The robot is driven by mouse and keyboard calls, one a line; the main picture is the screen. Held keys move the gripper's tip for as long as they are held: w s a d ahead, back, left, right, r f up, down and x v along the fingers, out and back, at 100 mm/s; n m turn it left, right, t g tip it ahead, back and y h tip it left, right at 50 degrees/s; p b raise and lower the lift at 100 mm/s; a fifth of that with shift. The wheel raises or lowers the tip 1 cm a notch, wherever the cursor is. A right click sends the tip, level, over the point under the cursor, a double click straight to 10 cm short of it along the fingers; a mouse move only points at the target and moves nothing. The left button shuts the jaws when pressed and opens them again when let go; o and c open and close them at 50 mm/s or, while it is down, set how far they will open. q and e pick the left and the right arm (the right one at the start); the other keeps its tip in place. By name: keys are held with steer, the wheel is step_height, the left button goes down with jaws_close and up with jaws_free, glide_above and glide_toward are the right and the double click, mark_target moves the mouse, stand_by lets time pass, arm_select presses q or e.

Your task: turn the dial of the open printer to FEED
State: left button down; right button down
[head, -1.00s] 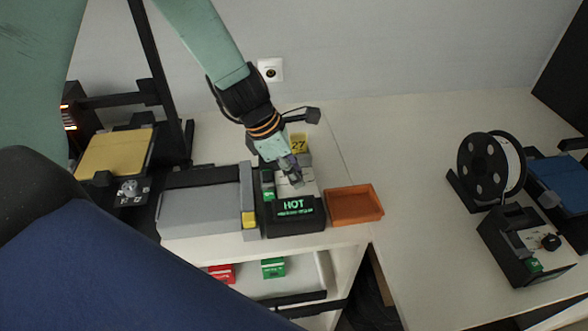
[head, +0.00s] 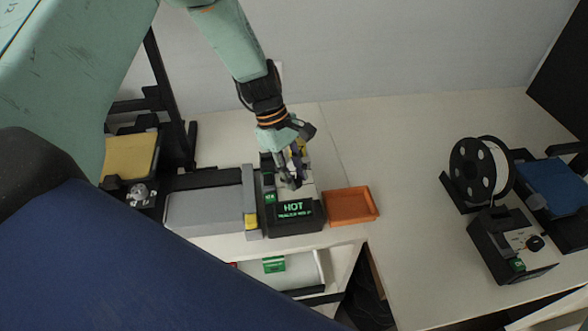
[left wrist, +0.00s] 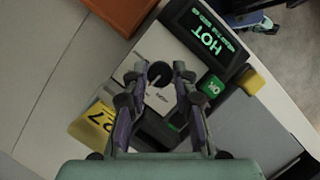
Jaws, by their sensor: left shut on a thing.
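A black control box with a lit green "HOT" display (head: 295,209) stands in the middle of the worktop. In the left wrist view its black dial (left wrist: 158,73) with a pale mark sits on a white panel (left wrist: 135,68). My left gripper (head: 291,182) reaches down onto this panel from above. In the left wrist view the left gripper (left wrist: 165,72) has its fingertips on either side of the dial, shut on it. The lettering around the dial is too small to read, and a fingertip hides part of the dial's rim. My right gripper is not in view.
An orange tray (head: 350,206) lies right of the box. A grey unit (head: 205,211) with a yellow corner stands to its left. A yellow "27" tag (left wrist: 95,125) is behind the panel. At the right are a similar box (head: 508,250), a spool (head: 482,172) and bare worktop.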

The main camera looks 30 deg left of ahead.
arm_select(q)
steer(key=m, duration=0.2)
steer(key=m+g, duration=0.1)
steer(key=shift+w+r+m+y, duration=0.1)
steer(key=shift+w+m+y, duration=0.2)
steer(key=shift+m, duration=0.1)
steer(key=m+g+y, duration=0.1)
steer(key=m, duration=0.3)
steer(key=shift+d, duration=0.1)
steer(key=shift+w+m, duration=0.1)
steer(key=shift+m, duration=0.2)
steer(key=c, duration=1.5)
jaws_free()
steer(key=o, duration=0.4)
steer(key=shift+s+g, duration=0.2)
steer(key=shift+g, duration=0.1)
steer(key=shift+o, duration=0.2)
